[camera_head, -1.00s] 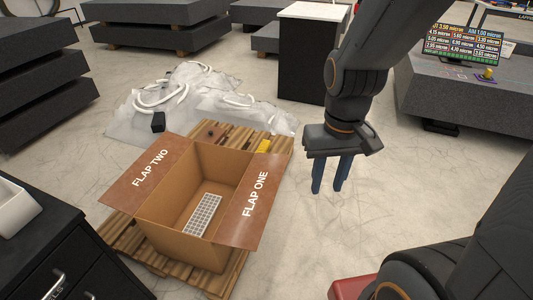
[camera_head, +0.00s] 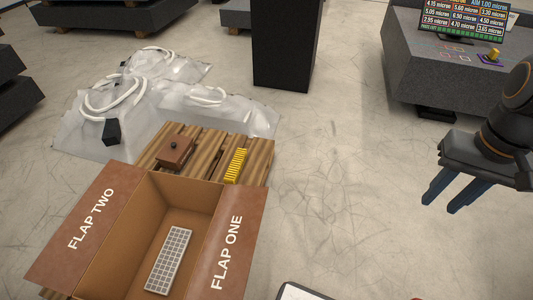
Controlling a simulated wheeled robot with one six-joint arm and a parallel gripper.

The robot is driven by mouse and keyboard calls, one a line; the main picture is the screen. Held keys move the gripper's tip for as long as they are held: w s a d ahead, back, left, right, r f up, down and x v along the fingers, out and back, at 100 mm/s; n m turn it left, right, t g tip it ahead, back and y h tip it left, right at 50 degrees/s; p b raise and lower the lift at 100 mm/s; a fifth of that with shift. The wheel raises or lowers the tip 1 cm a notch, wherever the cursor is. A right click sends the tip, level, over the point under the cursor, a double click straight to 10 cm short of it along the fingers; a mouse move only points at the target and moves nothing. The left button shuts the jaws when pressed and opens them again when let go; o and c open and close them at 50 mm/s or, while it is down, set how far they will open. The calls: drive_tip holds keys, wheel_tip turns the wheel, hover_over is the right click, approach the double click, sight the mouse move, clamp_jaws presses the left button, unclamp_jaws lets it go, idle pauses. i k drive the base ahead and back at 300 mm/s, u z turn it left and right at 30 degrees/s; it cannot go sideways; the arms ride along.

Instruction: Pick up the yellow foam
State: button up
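A yellow ridged block (camera_head: 236,166), which looks like the yellow foam, lies on the wooden pallet (camera_head: 205,142) behind the open cardboard box. It is beside a brown block with a dark knob (camera_head: 174,151). My gripper (camera_head: 442,206) is at the right of the view, with its two blue fingers apart and nothing between them. It is above the floor, well to the right of the yellow block and not touching it.
The cardboard box (camera_head: 160,220) has flaps spread wide and a pale grid-like piece (camera_head: 168,260) inside. Crumpled plastic sheeting with white loops (camera_head: 115,95) lies behind left. A dark pedestal (camera_head: 284,45) and a granite bed (camera_head: 440,75) stand behind. The floor right of the pallet is clear.

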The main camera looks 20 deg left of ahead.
sight(235, 169)
drive_tip(key=z, duration=0.05)
drive_tip(key=i, duration=0.8)
drive_tip(key=u, duration=1)
drive_tip(key=i, duration=0.8)
drive_tip(key=u, duration=0.85)
